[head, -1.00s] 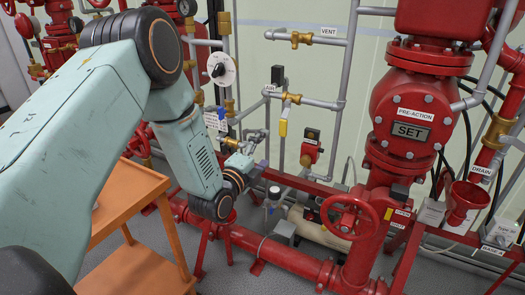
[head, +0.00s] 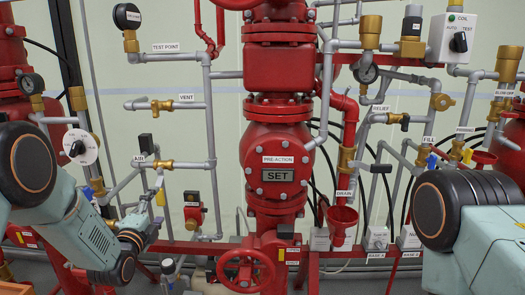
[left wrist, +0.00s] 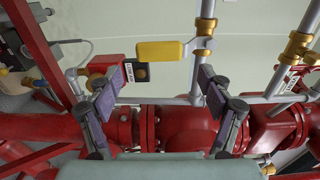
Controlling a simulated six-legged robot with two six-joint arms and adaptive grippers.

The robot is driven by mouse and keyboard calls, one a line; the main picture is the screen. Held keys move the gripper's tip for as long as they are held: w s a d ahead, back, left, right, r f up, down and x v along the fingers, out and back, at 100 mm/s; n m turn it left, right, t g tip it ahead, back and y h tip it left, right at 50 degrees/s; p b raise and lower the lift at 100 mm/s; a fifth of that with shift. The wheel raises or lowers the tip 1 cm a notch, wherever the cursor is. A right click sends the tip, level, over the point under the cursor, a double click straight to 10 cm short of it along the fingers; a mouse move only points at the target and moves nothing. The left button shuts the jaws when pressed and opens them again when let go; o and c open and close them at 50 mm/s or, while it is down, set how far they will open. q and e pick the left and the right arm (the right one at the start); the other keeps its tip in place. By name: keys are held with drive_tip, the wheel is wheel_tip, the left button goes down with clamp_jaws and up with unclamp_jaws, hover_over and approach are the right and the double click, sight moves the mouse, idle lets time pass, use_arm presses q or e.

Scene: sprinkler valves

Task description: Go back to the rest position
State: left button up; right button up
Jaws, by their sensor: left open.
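My left gripper (head: 150,212) is at the lower left of the head view, in front of the pipework below the valve labelled AIR. In the left wrist view the left gripper (left wrist: 158,88) is open, its two fingers wide apart and nothing between them. A yellow valve handle (left wrist: 165,50) lies just beyond the fingers in that view, apart from them. The handle (head: 160,197) also shows beside the gripper in the head view. My right arm shows at the right edge of the head view, but its gripper is out of frame.
The red pre-action valve (head: 277,160) with its SET plate stands in the middle. A red handwheel (head: 246,272) is below it. A red drain funnel (head: 341,217) and a control box (head: 454,38) are at the right. Grey pipes and red rails crowd the space around my left gripper.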

sight(163, 199)
use_arm(q)
drive_tip(key=shift+w+d, duration=0.15)
drive_tip(key=shift+w, duration=1.5)
drive_tip(key=s+a, duration=0.1)
drive_tip(key=s, duration=1.1)
drive_tip(key=w, duration=0.8)
drive_tip(key=w+d, duration=0.1)
drive_tip(key=w, duration=0.3)
drive_tip(key=d+r+n+p, duration=0.6)
drive_tip(key=r+n, duration=0.1)
drive_tip(key=n, duration=0.9)
drive_tip(key=shift+d+r+n+p, duration=0.2)
drive_tip(key=shift+r+n+p, duration=0.15)
drive_tip(key=shift+n+p, duration=0.05)
drive_tip(key=shift+s, duration=0.15)
